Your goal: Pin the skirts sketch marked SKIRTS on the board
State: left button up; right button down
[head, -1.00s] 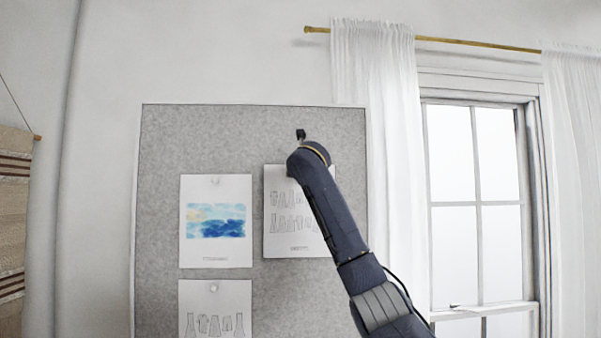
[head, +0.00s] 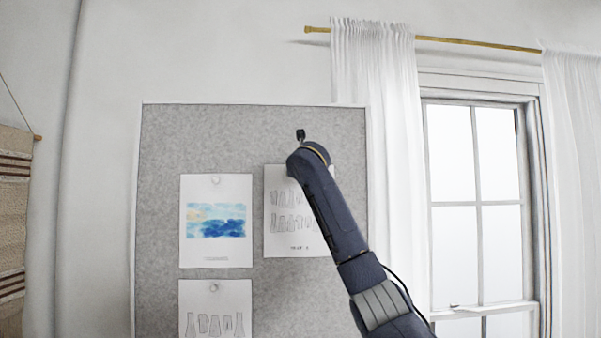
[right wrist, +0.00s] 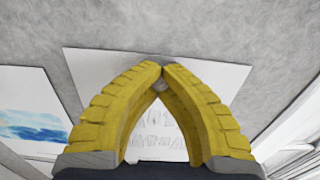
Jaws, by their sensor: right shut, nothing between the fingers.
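A white sheet with rows of garment outlines (head: 283,215) hangs on the right part of the grey board (head: 250,135). Its small label at the bottom is too blurred to read. In the right wrist view the same sheet (right wrist: 95,70) lies flat behind my fingers. My right gripper (right wrist: 162,67) is shut and empty, with its yellow fingertips touching in front of the sheet's top edge. A small pale round pin head (right wrist: 160,86) shows between the fingers just below the tips. In the head view my right arm covers the sheet's upper right and hides the gripper. My left gripper is not in view.
A blue watercolour sheet (head: 216,245) hangs to the left, held by a pale pin (head: 215,180). Another sheet with garment drawings (head: 212,300) hangs below it. The board's top strip is bare. A curtain (head: 385,190) and window (head: 478,200) are to the right.

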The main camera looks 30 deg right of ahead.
jog(key=c, duration=2.2)
grip_release()
jog(key=shift+w, duration=0.1)
jog(key=c, duration=1.5)
grip_release()
